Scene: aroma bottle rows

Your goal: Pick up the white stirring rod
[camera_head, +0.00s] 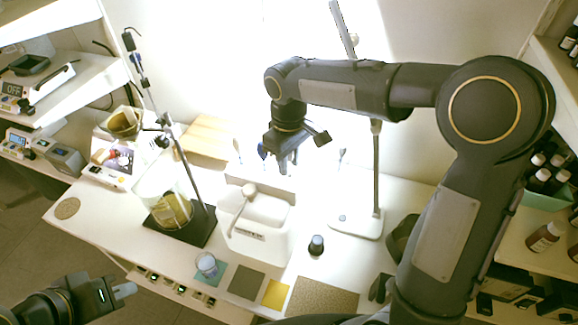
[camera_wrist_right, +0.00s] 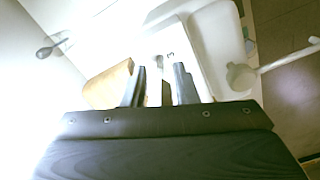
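A white rod with a rounded, spoon-like end (camera_head: 249,190) leans across a white tray (camera_head: 274,242); it looks like the stirring rod. It also shows at the right of the right wrist view (camera_wrist_right: 241,77), to the right of the fingers. My right gripper (camera_head: 288,163) points down behind the tray, apart from this rod. In the right wrist view its two fingers (camera_wrist_right: 160,88) are spread, with a pale strip between them that I cannot identify. My left gripper (camera_head: 123,291) is low at the left, away from the table things; its finger gap cannot be made out.
A beaker (camera_head: 150,190) and a dark stand (camera_head: 184,229) are left of the tray. A wooden block (camera_head: 208,137) lies behind it. A small dark bottle (camera_head: 316,245) and a lamp-like stand (camera_head: 356,224) are to the right. A small jar (camera_head: 207,265) stands in front.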

